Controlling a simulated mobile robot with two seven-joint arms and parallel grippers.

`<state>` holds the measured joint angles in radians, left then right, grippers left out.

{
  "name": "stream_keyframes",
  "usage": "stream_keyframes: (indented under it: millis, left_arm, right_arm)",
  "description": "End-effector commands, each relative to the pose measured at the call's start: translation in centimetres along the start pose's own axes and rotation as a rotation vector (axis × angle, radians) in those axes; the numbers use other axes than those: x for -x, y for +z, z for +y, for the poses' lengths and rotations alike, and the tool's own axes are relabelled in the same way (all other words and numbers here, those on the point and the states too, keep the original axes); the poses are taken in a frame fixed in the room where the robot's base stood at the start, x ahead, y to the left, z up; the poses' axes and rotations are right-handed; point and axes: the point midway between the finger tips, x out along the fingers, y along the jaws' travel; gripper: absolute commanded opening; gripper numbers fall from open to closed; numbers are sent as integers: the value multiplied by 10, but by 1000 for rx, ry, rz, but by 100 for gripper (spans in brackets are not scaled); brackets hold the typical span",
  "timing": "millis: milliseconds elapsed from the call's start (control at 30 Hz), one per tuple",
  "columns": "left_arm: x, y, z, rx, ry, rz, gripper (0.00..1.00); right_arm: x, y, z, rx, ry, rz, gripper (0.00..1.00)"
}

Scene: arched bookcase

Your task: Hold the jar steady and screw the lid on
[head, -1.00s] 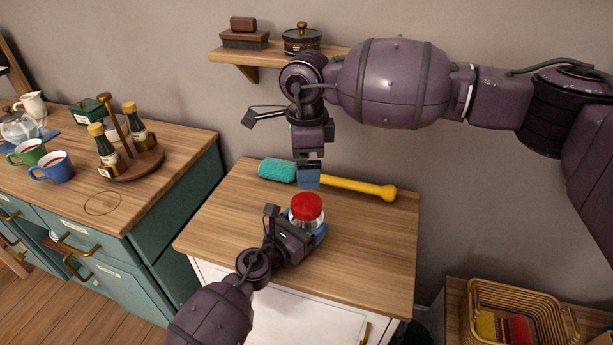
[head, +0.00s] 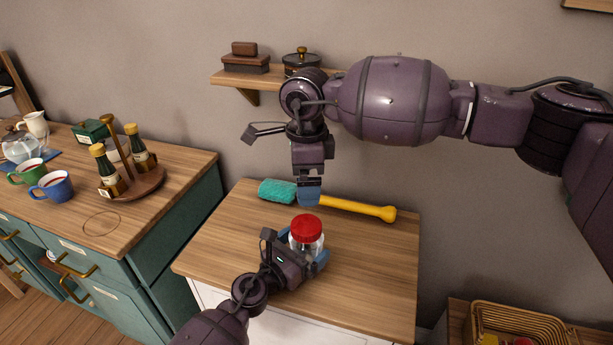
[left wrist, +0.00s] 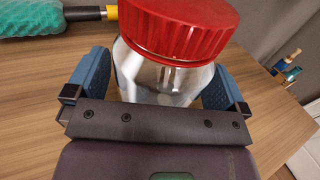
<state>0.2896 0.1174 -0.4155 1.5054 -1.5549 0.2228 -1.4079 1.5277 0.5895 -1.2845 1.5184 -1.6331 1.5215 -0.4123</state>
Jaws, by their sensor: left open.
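A clear glass jar (head: 304,250) stands upright on the small wooden-topped cabinet. A red ribbed lid (head: 306,228) sits on its mouth; whether it is threaded on cannot be told. My left gripper (head: 306,262) is open around the jar, one blue finger on each side. In the left wrist view the jar (left wrist: 160,82) stands between the pads, with the lid (left wrist: 180,28) above them. My right gripper (head: 309,198) points down behind and above the lid, apart from it; its finger gap is hidden by the viewing angle.
A teal-headed, yellow-handled tool (head: 350,207) lies at the back of the cabinet top (head: 225,240). A wall shelf (head: 270,80) is behind my right arm. A counter (head: 185,190) with mugs and bottles stands left; a wicker basket (head: 490,320) is lower right.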

Motion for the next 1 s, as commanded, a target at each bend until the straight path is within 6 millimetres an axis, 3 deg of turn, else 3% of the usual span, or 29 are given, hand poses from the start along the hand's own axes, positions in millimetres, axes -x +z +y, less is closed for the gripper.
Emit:
stream_keyframes:
  millis: [500, 700, 1000]
  left_arm:
    - [86, -2, 0, 0, 1, 3, 100]
    - [99, 0, 0, 0, 0, 1, 100]
    - [100, 0, 0, 0, 0, 1, 100]
  right_arm:
    - [4, 0, 0, 0, -4, 0, 100]
    - [3, 0, 0, 0, -3, 0, 100]
    - [4, 0, 0, 0, -3, 0, 100]
